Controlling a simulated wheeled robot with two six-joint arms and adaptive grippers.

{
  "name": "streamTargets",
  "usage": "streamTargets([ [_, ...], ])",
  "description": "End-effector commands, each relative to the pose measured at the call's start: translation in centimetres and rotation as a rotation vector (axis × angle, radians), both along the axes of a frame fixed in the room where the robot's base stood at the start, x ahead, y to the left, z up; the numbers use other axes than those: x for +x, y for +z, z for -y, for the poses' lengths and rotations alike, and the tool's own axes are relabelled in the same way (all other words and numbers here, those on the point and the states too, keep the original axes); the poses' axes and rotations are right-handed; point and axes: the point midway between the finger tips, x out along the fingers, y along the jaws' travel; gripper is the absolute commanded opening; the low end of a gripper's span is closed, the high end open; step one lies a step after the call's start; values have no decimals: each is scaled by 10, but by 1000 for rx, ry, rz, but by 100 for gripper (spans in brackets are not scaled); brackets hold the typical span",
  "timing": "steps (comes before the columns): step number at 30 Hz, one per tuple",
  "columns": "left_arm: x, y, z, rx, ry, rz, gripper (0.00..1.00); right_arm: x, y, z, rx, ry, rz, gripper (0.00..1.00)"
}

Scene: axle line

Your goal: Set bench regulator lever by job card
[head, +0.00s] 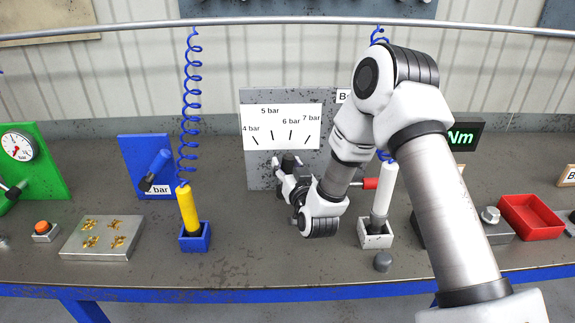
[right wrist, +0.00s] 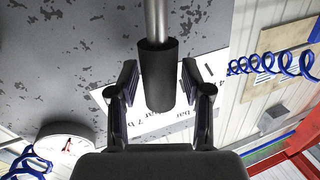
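The grey regulator panel (head: 262,176) stands upright on the bench, with a white scale (head: 282,112) marked 4, 5, 6 and 7 bar. In the right wrist view the lever shows as a steel rod (right wrist: 157,18) with a black grip (right wrist: 157,85). My right gripper (head: 288,163) is in front of the panel, below the scale. In the right wrist view its fingers (right wrist: 158,82) are open on both sides of the black grip, with gaps visible. In the head view the gripper hides most of the lever. My left gripper is not in view. No job card is clearly readable.
A yellow tool (head: 188,208) stands in a blue holder left of my gripper, under a coiled blue hose (head: 190,110). A red bin (head: 530,216) sits farther right.

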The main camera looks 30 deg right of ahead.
Motion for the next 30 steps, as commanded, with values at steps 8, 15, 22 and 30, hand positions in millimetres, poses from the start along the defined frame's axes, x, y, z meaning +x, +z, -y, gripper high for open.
streamTargets([
  [8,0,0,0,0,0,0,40,0,0,0,-3,0,-2,0],
  [15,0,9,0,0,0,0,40,12,3,-20,-217,2,-131,0],
  [22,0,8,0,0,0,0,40,14,0,-23,-271,-1,-165,0],
  [30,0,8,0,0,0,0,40,14,0,-23,-269,-1,-164,57],
])
